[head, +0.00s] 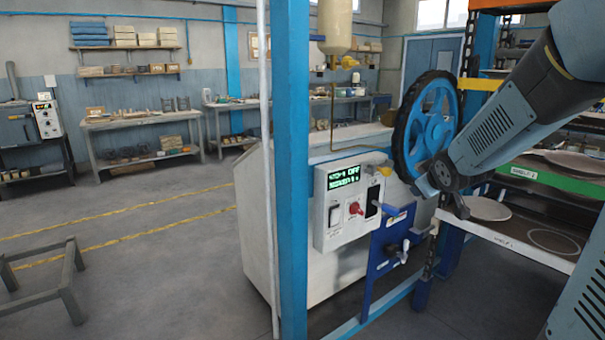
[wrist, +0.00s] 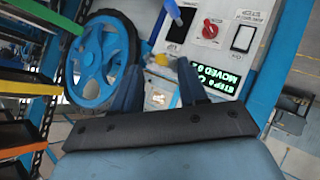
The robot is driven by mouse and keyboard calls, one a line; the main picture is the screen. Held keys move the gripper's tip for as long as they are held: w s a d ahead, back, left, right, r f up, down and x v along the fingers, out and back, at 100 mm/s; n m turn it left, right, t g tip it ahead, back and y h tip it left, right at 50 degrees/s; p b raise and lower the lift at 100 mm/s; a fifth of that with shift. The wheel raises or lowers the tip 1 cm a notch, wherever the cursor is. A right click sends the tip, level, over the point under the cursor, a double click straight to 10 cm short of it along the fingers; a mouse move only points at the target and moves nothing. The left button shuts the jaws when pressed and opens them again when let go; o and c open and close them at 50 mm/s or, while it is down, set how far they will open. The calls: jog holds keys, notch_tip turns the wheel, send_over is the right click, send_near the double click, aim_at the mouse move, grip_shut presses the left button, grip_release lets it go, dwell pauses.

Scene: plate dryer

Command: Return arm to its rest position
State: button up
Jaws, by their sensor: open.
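My gripper (head: 442,197) hangs at the end of my arm, which reaches in from the upper right in the head view. It is in front of the lower right of the blue handwheel (head: 432,112). In the wrist view its two dark fingers (wrist: 161,88) are spread apart with nothing between them. The white control panel (head: 353,200) with a lit green display is left of the gripper in the head view. The wrist view shows the panel (wrist: 232,50) beyond the fingers at upper right, and the handwheel (wrist: 100,60) at left. The gripper appears apart from both.
A blue post (head: 292,150) stands left of the panel. A rack at right has shelves with pale plates (head: 487,208) and a green rail (head: 540,178) close to my arm. A low metal frame (head: 45,275) stands on the left floor. The floor between is clear.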

jog(key=s+a+r+m+g, duration=0.1)
jog(key=s+a+m+g, duration=0.2)
jog(key=s, duration=1)
jog(key=s+a+r+m+g+y, duration=0.1)
jog(key=s+a+r+m+g, duration=0.1)
jog(key=s, duration=1.2)
jog(key=shift+s+a+r+m+g, duration=0.2)
jog(key=shift+s+a+m+g, duration=0.3)
jog(key=shift+a, duration=0.7)
